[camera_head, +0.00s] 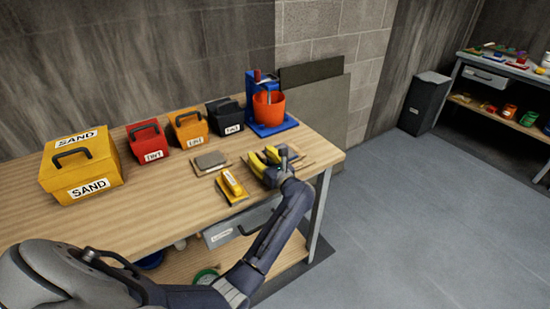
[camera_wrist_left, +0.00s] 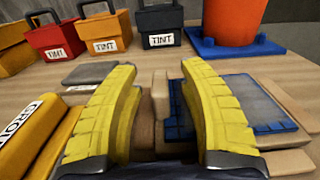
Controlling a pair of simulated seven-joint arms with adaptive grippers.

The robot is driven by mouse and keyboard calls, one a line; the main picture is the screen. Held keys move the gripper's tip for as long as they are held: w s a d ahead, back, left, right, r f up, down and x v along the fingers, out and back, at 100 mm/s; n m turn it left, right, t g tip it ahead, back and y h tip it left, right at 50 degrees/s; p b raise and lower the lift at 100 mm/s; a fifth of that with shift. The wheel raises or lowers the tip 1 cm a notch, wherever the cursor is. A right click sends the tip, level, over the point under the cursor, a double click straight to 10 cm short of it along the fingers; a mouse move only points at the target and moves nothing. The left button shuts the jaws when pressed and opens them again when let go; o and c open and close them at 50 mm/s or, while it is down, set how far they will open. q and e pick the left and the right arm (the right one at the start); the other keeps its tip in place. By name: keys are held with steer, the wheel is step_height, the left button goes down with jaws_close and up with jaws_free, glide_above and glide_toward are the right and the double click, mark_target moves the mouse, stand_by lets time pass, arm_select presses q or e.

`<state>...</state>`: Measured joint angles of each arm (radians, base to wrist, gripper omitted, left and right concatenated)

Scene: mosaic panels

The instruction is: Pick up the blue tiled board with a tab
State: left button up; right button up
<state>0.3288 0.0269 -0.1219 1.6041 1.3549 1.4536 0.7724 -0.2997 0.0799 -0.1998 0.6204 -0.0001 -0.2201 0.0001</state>
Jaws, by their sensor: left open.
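The blue tiled board (camera_wrist_left: 248,103) lies on the workbench, partly behind the right yellow finger in the left wrist view. A strip of it also shows between the fingers. Tan and brown pieces (camera_wrist_left: 160,98) stand between the fingers beside it; I cannot tell whether one is its tab. My left gripper (camera_wrist_left: 158,72) is open, its two yellow fingers apart and low over the bench. In the head view, the left gripper (camera_head: 265,157) is at the bench's right part and largely hides the board. My right gripper is not in view.
A yellow grout tool (camera_head: 232,184) and a grey flat block (camera_head: 210,161) lie left of the gripper. Tint boxes (camera_head: 187,127) and a yellow sand box (camera_head: 82,170) stand behind and left. An orange bucket (camera_head: 268,106) on a blue base stands behind.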

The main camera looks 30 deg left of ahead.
arm_select(q)
steer(key=shift+c, duration=0.3)
jaws_close()
steer(key=shift+r, duration=0.1)
